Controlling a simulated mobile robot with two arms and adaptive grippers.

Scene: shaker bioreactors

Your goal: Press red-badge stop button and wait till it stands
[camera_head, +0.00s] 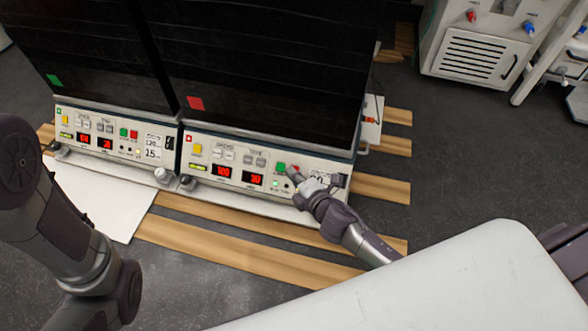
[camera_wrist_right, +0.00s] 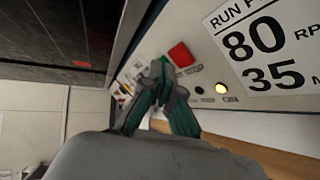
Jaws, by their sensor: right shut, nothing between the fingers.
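Two shaker units with dark fronts stand side by side in the head view. The right unit bears a red badge (camera_head: 195,103), the left one a green badge (camera_head: 53,80). On the red-badge unit's control panel (camera_head: 237,150) are a green button (camera_head: 281,168) and a red button (camera_head: 294,169). My right gripper (camera_head: 301,180) is shut and empty at this panel. In the right wrist view its fingertips (camera_wrist_right: 161,70) are close beside the red button (camera_wrist_right: 181,55); I cannot tell whether they touch it. My left gripper is out of view.
A run plate (camera_wrist_right: 265,45) reading 80 and 35 and a lit yellow lamp (camera_wrist_right: 221,88) are right of the red button. The left unit's panel (camera_head: 110,138) has similar buttons. A white cabinet (camera_head: 480,50) stands at the back right. A white surface (camera_head: 450,285) fills the foreground.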

